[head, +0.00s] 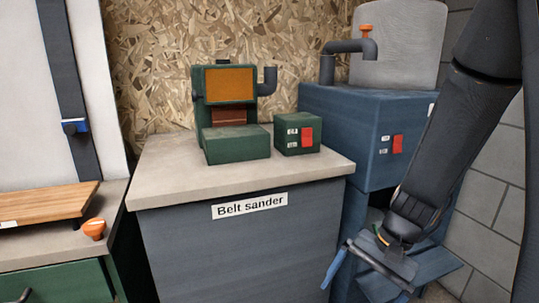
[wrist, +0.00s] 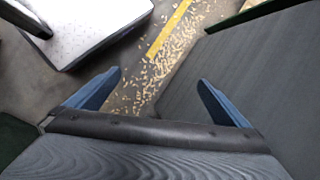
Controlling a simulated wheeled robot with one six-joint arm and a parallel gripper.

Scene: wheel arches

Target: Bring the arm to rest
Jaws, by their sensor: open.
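My arm (head: 455,130) hangs down along the right side of the head view. My gripper (head: 365,283) is at its lower end, in front of the blue machine and right of the belt sander cabinet. In the wrist view my gripper (wrist: 160,95) shows two blue fingers spread wide apart, with nothing between them. It points down toward the floor.
The grey cabinet (head: 240,250) labelled "Belt sander" carries a green sander (head: 235,142) and a green switch box (head: 298,134). A blue machine (head: 365,125) stands behind my arm. An orange knob (head: 94,228) is at left. Wood chips (wrist: 170,55) litter the floor.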

